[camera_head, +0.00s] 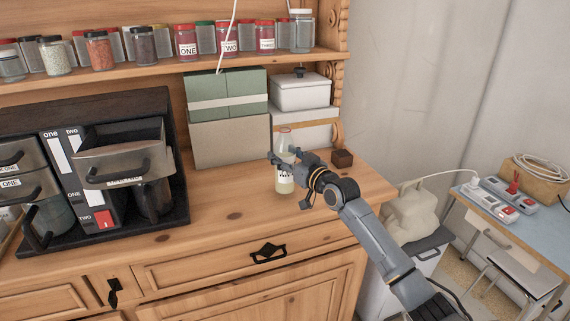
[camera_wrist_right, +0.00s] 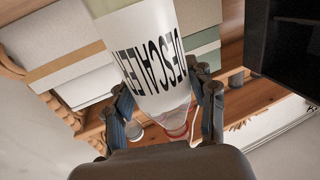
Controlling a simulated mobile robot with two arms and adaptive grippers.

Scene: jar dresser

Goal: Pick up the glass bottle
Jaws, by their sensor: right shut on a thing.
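The glass bottle (camera_head: 285,183) has a clear body, a reddish cap and a white label with black letters. It is upright at the dresser's (camera_head: 225,226) right part, in front of the boxes. My right gripper (camera_head: 288,160) comes from the right and is shut on the bottle. In the right wrist view the bottle (camera_wrist_right: 150,58) fills the space between the two fingers (camera_wrist_right: 163,105). I cannot tell whether its base touches the wood. My left gripper is out of view.
Green boxes (camera_head: 226,92) and a beige box (camera_head: 228,143) stand behind the bottle. A small dark brown block (camera_head: 342,158) lies to its right. A black coffee machine (camera_head: 105,165) fills the left. Jars (camera_head: 187,42) line the shelf above. The dresser top's front is clear.

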